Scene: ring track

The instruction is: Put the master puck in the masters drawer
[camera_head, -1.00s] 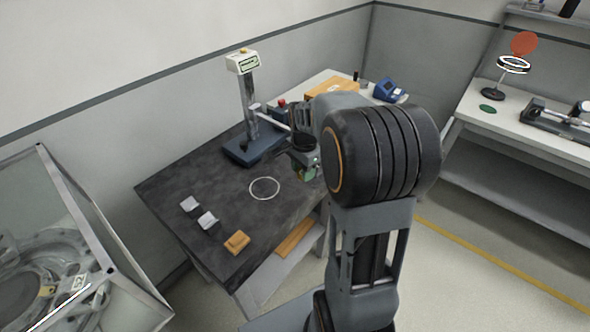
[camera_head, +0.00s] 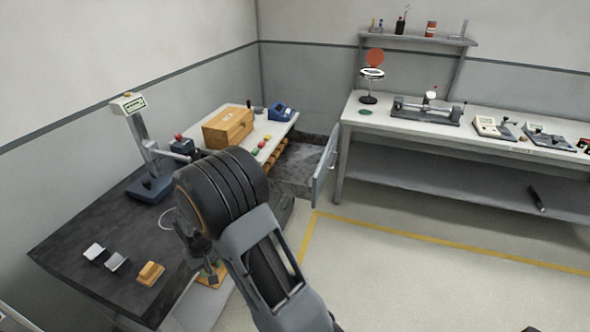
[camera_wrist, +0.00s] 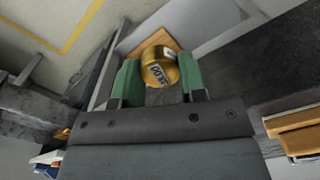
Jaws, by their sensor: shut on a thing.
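The master puck (camera_wrist: 160,68) is a gold cylinder with a printed label. In the wrist view it sits between the green jaw pads of my gripper (camera_wrist: 160,80), which is shut on it. In the head view my gripper (camera_head: 208,272) hangs low by the front side of the dark table, and the puck cannot be made out there. An open drawer (camera_head: 300,165) with a grey front panel (camera_head: 325,168) juts out beyond my arm, below the white bench. The part of it I see looks empty; its near end is partly hidden by my arm.
The dark granite table (camera_head: 75,235) carries a gauge stand (camera_head: 150,185), two small grey blocks and an orange wooden block (camera_head: 150,272). A wooden box (camera_head: 228,126) and a blue device (camera_head: 281,112) stand behind. A long bench (camera_head: 480,150) is right; the floor between is clear.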

